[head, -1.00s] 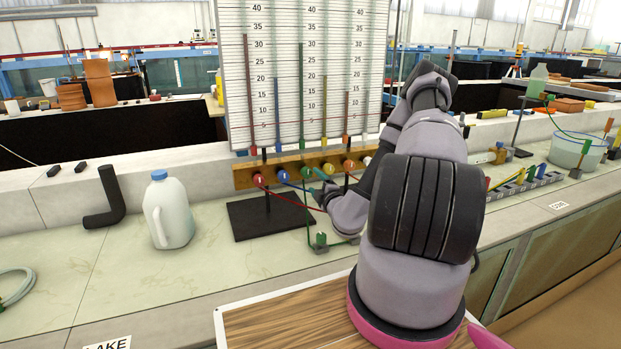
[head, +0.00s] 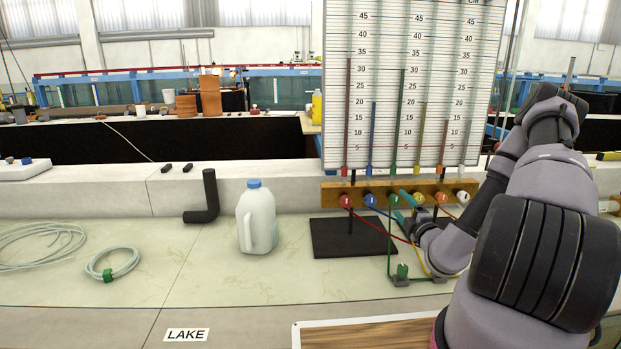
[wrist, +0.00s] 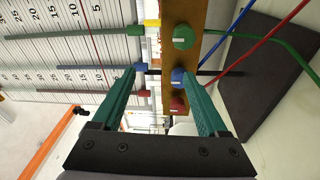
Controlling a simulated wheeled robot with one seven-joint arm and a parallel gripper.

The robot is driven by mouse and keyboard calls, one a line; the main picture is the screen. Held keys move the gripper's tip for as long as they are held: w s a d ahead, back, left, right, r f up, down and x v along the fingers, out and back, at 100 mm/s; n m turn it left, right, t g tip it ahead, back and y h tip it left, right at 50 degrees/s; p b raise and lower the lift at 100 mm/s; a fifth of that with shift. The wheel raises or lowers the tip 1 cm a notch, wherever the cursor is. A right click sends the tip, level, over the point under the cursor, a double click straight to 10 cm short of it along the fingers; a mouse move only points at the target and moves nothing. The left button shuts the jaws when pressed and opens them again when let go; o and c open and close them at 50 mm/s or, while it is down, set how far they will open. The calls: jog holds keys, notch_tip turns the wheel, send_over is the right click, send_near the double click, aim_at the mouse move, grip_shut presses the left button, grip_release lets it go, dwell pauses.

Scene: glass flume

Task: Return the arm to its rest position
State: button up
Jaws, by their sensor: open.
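My arm (head: 545,240) reaches in from the lower right of the head view, bent at the elbow. My gripper (head: 406,210) is in front of the wooden valve bar (head: 330,196), close to the green (head: 395,200) and yellow knobs. In the wrist view my gripper (wrist: 164,73) has its two teal fingers spread apart with nothing held between them. I cannot tell whether a finger touches a knob.
A scale board (head: 408,90) with coloured tubes stands behind the bar. Thin coloured hoses hang in front of it, near my gripper. A dark base plate (head: 345,240) lies below. A white jug (head: 258,220), a black elbow pipe (head: 205,200) and coiled hose (head: 112,264) stand left.

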jog(key=s+a+r+n+g+y, duration=0.3)
jog(key=a+r+n+g+y, duration=0.3)
jog(key=a+r+n+y, duration=0.85)
jog(key=s+a+r+n+g+h, duration=0.2)
jog(key=s+a+r+n+g, duration=0.15)
jog(key=s+n+g, duration=0.55)
jog(key=s+a+r+n+g+h, duration=0.2)
jog(key=s+r+n+g, duration=0.3)
jog(key=n, duration=0.8)
jog(key=s+d+r+n+t+h, duration=0.8)
jog(key=d+r+n+h, duration=0.2)
jog(key=n, duration=0.3)
jog(key=shift+s+d+r+t+h, duration=0.25)
jog(key=shift+d+t+h, duration=0.1)
jog(key=shift+d, duration=0.15)
